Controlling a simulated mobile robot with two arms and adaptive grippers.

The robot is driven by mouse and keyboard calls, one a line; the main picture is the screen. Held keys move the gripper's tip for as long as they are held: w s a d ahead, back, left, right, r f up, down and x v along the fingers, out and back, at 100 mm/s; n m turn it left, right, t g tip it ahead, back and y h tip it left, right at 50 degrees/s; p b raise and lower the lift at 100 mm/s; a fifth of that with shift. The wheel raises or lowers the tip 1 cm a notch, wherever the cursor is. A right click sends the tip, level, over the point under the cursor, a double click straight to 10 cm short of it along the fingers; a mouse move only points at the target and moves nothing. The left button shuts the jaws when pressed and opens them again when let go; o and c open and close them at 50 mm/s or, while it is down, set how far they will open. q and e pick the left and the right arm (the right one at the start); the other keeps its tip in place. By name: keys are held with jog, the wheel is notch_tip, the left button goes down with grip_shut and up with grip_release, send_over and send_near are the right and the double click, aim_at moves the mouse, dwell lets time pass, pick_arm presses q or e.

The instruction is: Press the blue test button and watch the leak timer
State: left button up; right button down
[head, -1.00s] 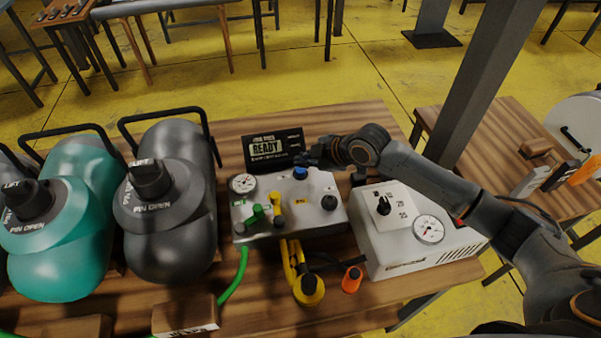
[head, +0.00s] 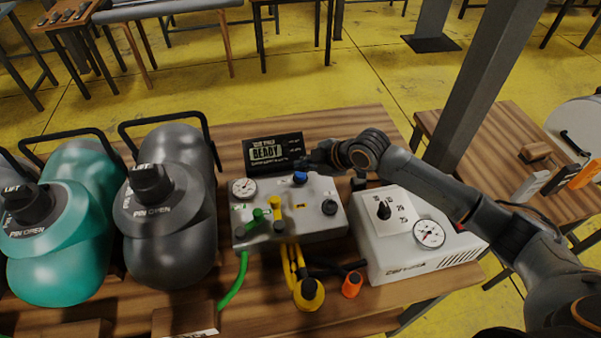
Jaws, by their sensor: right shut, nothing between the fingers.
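The blue test button (head: 300,178) sits on top of the grey test box (head: 318,222), near its back edge. My right gripper (head: 303,164) is shut and empty, its fingertips right at the button from behind and above; I cannot tell whether they touch it. The black timer display (head: 272,151) stands behind the box and reads READY; its smaller text is too small to read. The box also carries a gauge (head: 243,188), a green valve, a yellow valve and a black knob (head: 329,207). My left gripper is not in view.
Teal (head: 62,268) and dark grey (head: 170,240) cylinders stand left of the box. A white pump unit (head: 410,250) with a dial stands right. A yellow fitting (head: 309,294), an orange cap (head: 352,284) and a green hose (head: 236,295) lie in front.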

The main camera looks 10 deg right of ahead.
aim_at(303, 175)
jog(key=shift+f, duration=0.1)
dwell(0.3)
jog(key=shift+f, duration=0.3)
jog(key=shift+f+b, duration=0.4)
jog(key=shift+f, duration=0.2)
dwell(0.6)
jog(key=shift+r, duration=0.15)
jog(key=shift+r+p, duration=0.85)
jog(key=shift+p, duration=0.05)
notch_tip(303, 175, up, 5)
jog(key=p, duration=0.4)
jog(key=shift+r+p, duration=0.1)
jog(key=shift+p, duration=0.25)
